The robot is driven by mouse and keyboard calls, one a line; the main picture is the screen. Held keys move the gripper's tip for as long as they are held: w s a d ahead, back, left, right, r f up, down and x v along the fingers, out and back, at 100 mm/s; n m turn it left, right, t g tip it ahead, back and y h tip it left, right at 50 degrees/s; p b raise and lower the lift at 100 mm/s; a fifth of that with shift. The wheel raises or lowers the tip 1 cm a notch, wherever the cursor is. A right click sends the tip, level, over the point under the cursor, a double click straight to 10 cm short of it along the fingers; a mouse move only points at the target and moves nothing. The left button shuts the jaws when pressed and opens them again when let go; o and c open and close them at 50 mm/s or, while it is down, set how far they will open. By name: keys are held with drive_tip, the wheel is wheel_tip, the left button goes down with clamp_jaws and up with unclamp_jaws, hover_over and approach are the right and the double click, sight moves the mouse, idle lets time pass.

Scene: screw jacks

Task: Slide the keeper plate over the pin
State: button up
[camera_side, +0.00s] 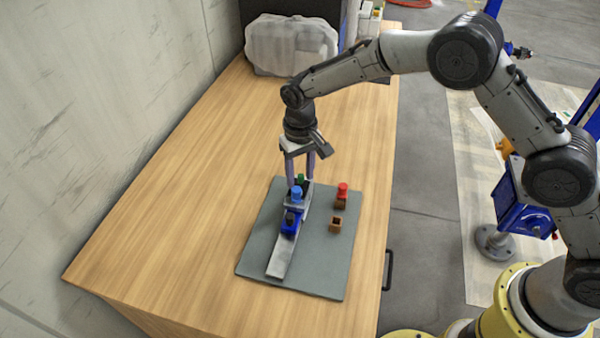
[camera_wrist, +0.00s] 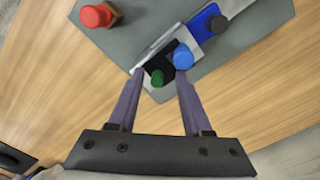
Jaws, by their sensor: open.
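A grey metal rail (camera_side: 281,261) lies along the grey board. A blue block with a dark knob (camera_side: 290,223) sits on it; in the wrist view the blue block (camera_wrist: 203,25) is at the top. A light-blue knob (camera_side: 297,194) stands on a grey part behind that block; this knob (camera_wrist: 183,56) also shows in the wrist view. A green knob (camera_wrist: 158,77) rises from a black part beside it. My gripper (camera_side: 301,184) is open, its purple fingers pointing down at the green knob. In the wrist view the fingertips (camera_wrist: 160,71) flank it; contact is unclear. I cannot tell which part is the keeper plate or pin.
A red knob on a brown block (camera_side: 342,195) and an empty brown socket (camera_side: 336,224) stand to the right on the grey board (camera_side: 318,270). A pale grey case (camera_side: 291,45) stands at the table's far end. The wooden table (camera_side: 190,210) is clear on the left.

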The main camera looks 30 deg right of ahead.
sight(300, 176)
wheel_tip(300, 176, up, 14)
idle(0.5)
drive_tip(key=shift+f, duration=0.1)
